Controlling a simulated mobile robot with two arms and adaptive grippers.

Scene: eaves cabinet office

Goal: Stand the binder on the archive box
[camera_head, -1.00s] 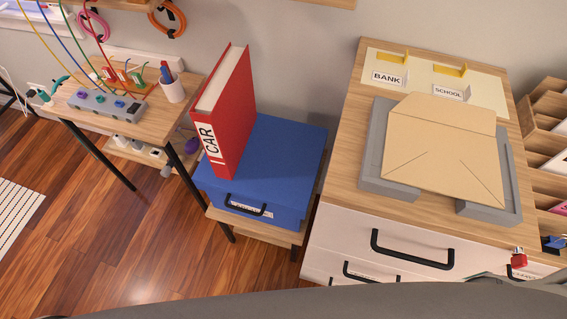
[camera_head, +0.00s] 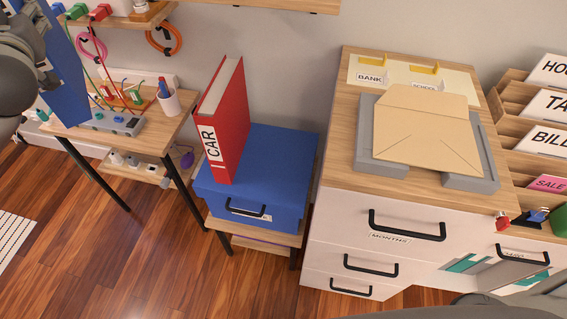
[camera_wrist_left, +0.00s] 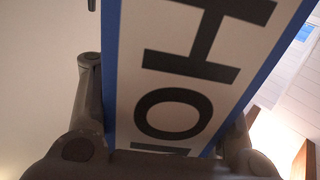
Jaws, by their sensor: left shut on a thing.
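A blue binder (camera_head: 62,75) is held up at the upper left of the head view, in front of the small desk. My left gripper (camera_head: 28,72) is shut on it. In the left wrist view the blue binder (camera_wrist_left: 190,70) fills the middle, its white label reading "HO" at large size, between the fingers of my left gripper (camera_wrist_left: 168,115). The blue archive box (camera_head: 265,165) sits on a low wooden stand. A red binder (camera_head: 230,125) labelled CAR stands upright on the left part of its lid; the right part is bare. My right gripper is not in view.
The small desk (camera_head: 150,125) with a power strip (camera_head: 105,122) and pen cup (camera_head: 168,102) is left of the box. A drawer cabinet (camera_head: 345,130) with a grey tray and large envelope (camera_head: 425,130) is on the right. A wooden shelf (camera_head: 250,4) hangs above.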

